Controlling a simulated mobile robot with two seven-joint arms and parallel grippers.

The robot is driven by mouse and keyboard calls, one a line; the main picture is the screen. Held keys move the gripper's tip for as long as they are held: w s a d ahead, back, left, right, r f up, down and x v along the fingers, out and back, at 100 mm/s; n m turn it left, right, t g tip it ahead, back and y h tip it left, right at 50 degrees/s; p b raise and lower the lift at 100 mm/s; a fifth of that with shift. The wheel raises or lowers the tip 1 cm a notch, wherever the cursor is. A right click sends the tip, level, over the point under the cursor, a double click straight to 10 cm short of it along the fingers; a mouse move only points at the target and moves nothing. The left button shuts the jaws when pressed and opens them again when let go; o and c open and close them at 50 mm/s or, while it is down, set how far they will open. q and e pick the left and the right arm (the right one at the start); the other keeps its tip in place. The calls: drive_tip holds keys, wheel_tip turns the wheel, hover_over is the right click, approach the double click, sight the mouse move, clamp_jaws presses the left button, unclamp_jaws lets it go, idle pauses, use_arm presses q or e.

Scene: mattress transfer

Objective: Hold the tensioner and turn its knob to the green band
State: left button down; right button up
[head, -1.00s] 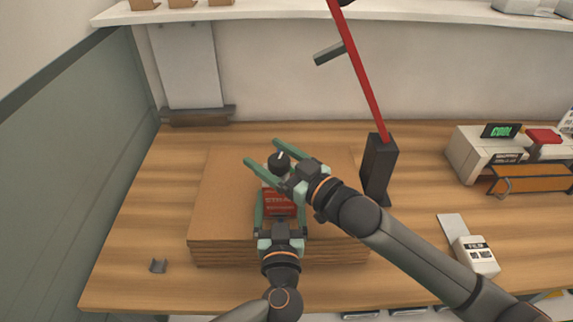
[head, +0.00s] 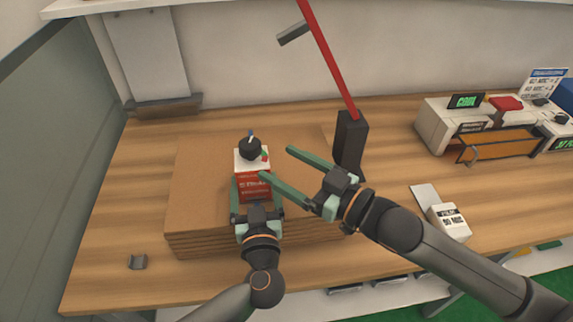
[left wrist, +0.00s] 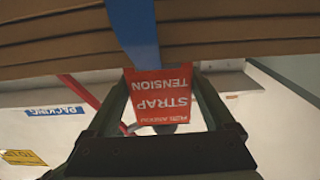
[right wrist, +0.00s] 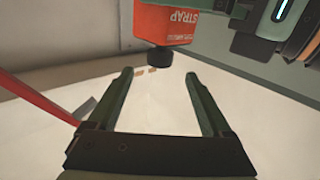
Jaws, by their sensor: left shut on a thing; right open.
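The red tensioner (head: 254,187) stands on the stacked cardboard, with a white top and a black knob (head: 249,149). A small white-and-blue mark shows behind the knob, and small green and red marks at its right side; the exact pointer setting is too small to tell. My left gripper (head: 256,196) is shut on the tensioner's body from the front. In the left wrist view its "STRAP TENSION" face (left wrist: 160,98) sits between the fingers, below a blue strap (left wrist: 134,30). My right gripper (head: 276,163) is open and empty, right of the knob. In the right wrist view the knob (right wrist: 159,59) lies beyond the open fingertips.
The cardboard stack (head: 200,190) lies on the wooden table (head: 110,210). A black post (head: 350,142) with a red lever (head: 325,52) stands close right of it. A white box (head: 449,222) and a machine (head: 450,122) are further right.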

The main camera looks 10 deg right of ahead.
sight(236, 158)
use_arm(q)
drive_tip(key=shift+r, duration=0.2)
use_arm(e)
drive_tip(key=w+a+n+g+y, duration=0.1)
drive_tip(key=n+g+y, duration=0.1)
drive_tip(key=w+a+r+n+g+y, duration=0.1)
drive_tip(key=n+g+y, duration=0.1)
drive_tip(key=w+a+r+n+g+y, duration=0.1)
drive_tip(key=n+g, duration=0.1)
drive_tip(key=shift+a+y, duration=0.15)
drive_tip(key=shift+y, duration=0.25)
drive_tip(key=w+d+f+n+g, duration=0.1)
drive_tip(key=w+d+f+g, duration=0.1)
drive_tip(key=d+g, duration=0.3)
drive_tip(key=shift+t+h, duration=0.3)
drive_tip(key=shift+t, duration=0.1)
drive_tip(key=a, duration=0.3)
drive_tip(key=w+a, duration=0.1)
drive_tip(key=a, duration=0.3)
drive_tip(key=w+a, duration=0.1)
drive_tip(key=a, duration=0.3)
drive_tip(key=shift+f, duration=0.1)
